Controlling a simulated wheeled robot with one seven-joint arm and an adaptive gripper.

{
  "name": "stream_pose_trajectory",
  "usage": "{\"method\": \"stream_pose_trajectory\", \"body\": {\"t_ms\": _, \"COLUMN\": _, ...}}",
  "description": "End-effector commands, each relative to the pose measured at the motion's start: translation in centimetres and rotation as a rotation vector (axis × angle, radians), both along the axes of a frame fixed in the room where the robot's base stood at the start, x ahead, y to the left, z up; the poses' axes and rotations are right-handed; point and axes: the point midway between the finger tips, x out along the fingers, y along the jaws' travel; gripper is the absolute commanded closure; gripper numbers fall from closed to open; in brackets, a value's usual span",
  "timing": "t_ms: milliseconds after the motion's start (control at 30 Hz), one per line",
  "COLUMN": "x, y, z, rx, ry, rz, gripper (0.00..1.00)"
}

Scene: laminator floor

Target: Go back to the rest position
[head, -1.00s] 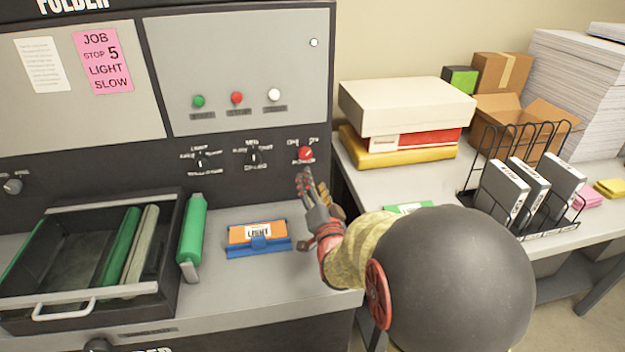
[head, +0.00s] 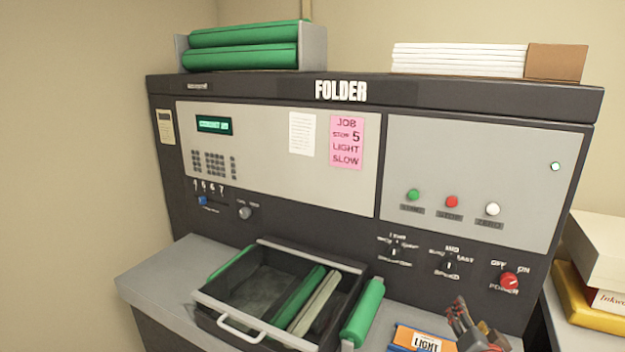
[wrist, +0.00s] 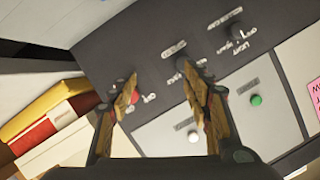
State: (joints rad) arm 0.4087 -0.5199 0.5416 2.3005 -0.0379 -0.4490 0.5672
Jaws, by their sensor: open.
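My gripper (head: 477,327) is at the lower right of the head view, in front of the folder machine (head: 340,145) and beside an orange and blue box labelled LIGHT (head: 420,340). Most of my arm is out of the frame. In the wrist view my gripper (wrist: 163,100) is open, with nothing between its fingers. Its fingers point at the machine's panel, and the red power knob (wrist: 131,104) shows by the left finger. In the head view the power knob (head: 509,281) sits above and right of my gripper, apart from it in the picture.
An open drawer tray (head: 240,328) with rollers stands on the machine's ledge. A green roller (head: 363,312) lies right of it. A yellow package (head: 590,302) and a white box (head: 600,246) are stacked at the right. Green rolls (head: 245,55) rest on top of the machine.

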Motion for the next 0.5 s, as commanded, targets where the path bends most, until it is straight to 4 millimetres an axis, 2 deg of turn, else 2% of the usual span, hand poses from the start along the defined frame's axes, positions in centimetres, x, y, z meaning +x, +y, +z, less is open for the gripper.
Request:
{"method": "stream_pose_trajectory", "body": {"t_ms": 33, "x": -0.3, "y": 2.1, "z": 0.7, "rx": -0.017, "ry": 0.057, "rz": 0.044, "gripper": 0.51}}
{"method": "stream_pose_trajectory", "body": {"t_ms": 167, "x": -2.6, "y": 6.8, "z": 0.9, "rx": -0.065, "ry": 0.236, "rz": 0.163, "gripper": 0.51}}
{"method": "stream_pose_trajectory", "body": {"t_ms": 267, "x": -5.2, "y": 10.4, "z": 1.1, "rx": -0.105, "ry": 0.368, "rz": 0.265, "gripper": 0.51}}
{"method": "stream_pose_trajectory", "body": {"t_ms": 400, "x": -10.2, "y": 14.9, "z": 1.3, "rx": -0.166, "ry": 0.547, "rz": 0.422, "gripper": 0.51}}
{"method": "stream_pose_trajectory", "body": {"t_ms": 500, "x": -14.1, "y": 17.3, "z": 1.4, "rx": -0.209, "ry": 0.658, "rz": 0.531, "gripper": 0.51}}
